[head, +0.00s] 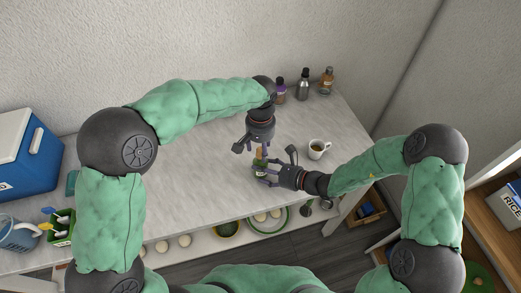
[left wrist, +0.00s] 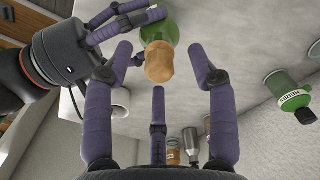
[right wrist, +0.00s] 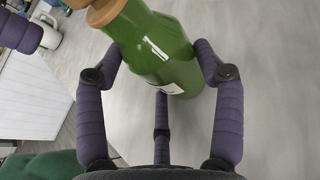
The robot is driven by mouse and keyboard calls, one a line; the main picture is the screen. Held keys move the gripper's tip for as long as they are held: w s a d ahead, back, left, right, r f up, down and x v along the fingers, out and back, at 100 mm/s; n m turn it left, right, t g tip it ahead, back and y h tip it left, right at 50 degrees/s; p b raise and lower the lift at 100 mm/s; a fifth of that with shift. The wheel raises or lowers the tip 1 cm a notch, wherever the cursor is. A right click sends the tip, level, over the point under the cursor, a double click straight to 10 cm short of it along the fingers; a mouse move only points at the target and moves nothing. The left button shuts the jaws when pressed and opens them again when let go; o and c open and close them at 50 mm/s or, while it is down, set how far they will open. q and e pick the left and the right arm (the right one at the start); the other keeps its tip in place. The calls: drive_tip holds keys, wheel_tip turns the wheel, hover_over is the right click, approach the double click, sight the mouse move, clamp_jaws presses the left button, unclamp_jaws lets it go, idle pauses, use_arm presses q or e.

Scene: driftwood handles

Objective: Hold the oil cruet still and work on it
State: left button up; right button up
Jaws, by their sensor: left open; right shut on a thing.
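The oil cruet (head: 262,170) is a green bottle with a cork-coloured stopper, near the front of the table. In the right wrist view the green body (right wrist: 160,55) stands between my fingers, and the stopper (right wrist: 103,12) is at the top edge. My right gripper (head: 270,174) is shut on the cruet's body. My left gripper (head: 260,152) is open above the cruet, its fingers pointing down. In the left wrist view its fingertips spread around the stopper (left wrist: 158,60), with gaps visible. The cruet's base is partly hidden by my right fingers.
A white mug (head: 317,150) with brown liquid stands right of the cruet. Several bottles (head: 304,86) stand at the back right. The table's middle left is clear.

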use_arm(q)
wheel_tip(320, 180, up, 10)
idle(0.4)
drive_tip(key=shift+s+r, duration=0.1)
drive_tip(key=c, duration=0.7)
drive_tip(key=shift+m, duration=0.4)
clamp_jaws()
drive_tip(key=shift+f+m, duration=0.55)
drive_tip(key=shift+f, duration=1.35)
drive_tip(key=shift+f+m, duration=0.55)
drive_tip(key=shift+f, duration=1.3)
drive_tip(key=shift+f, duration=0.6)
